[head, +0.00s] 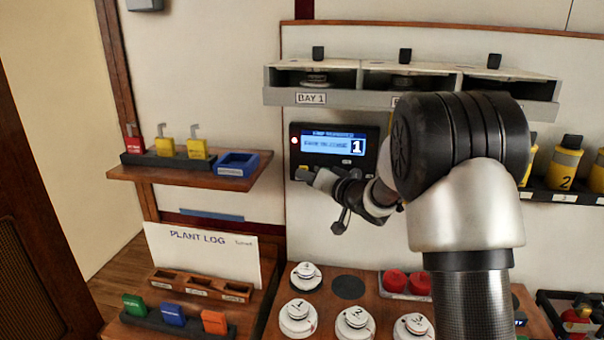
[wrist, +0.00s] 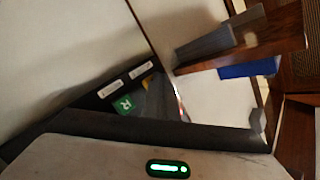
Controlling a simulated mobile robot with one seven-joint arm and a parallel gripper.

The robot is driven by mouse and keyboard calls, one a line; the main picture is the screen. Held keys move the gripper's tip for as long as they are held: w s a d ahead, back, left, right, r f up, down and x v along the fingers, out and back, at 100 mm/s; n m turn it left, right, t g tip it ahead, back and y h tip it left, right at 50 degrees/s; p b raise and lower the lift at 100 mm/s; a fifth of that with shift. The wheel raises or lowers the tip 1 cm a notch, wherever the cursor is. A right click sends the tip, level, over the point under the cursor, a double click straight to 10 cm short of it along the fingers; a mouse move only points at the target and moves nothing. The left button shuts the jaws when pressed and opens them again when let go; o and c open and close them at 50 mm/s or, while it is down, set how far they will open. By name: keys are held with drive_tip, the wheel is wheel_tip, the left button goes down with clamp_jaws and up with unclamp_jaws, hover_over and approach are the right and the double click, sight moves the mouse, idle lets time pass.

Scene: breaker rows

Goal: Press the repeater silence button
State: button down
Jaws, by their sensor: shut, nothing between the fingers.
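The repeater (head: 335,143) is a dark wall box with a lit blue screen, a large "1" and a red light at its left. My gripper (head: 308,175) is shut and empty, its tip close to the box's lower left edge. Contact cannot be told. In the wrist view, a tilted black panel (wrist: 92,103) carries two white labels, a green button (wrist: 125,104) marked with a letter, and a yellow button (wrist: 148,80). My grey fingers (wrist: 160,100) reach beside these and partly cover the yellow one. The label text is unreadable, so which button silences is unclear.
Above is a grey bay shelf (head: 345,99). A wooden shelf (head: 125,172) with red and yellow tags and a blue tray (head: 238,163) juts out at left. Below stand white round detectors (head: 298,318) and red domes (head: 395,281). My arm hides the area to the right.

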drive_tip(key=shift+s, duration=0.3)
drive_tip(key=s+a+b, duration=0.1)
drive_tip(key=s, duration=0.5)
idle(0.3)
drive_tip(key=shift+a, duration=0.1)
drive_tip(key=s+d+r+m+g+h+p, duration=0.1)
drive_tip(key=s+d+r+h, duration=0.35)
drive_tip(key=s+d, duration=0.2)
drive_tip(key=s+d+r+h, duration=0.3)
drive_tip(key=s+d+h, duration=0.2)
drive_tip(key=d, duration=0.2)
drive_tip(key=s+f+g, duration=0.2)
drive_tip(key=s+g, duration=0.1)
drive_tip(key=s, duration=1)
drive_tip(key=s+f+n+g+p, duration=0.1)
drive_tip(key=s+g, duration=0.3)
drive_tip(key=s, duration=0.9)
drive_tip(key=shift+s+a+f+n+p, duration=0.15)
drive_tip(key=shift+s+f+n+p, duration=0.15)
drive_tip(key=shift+f, duration=0.55)
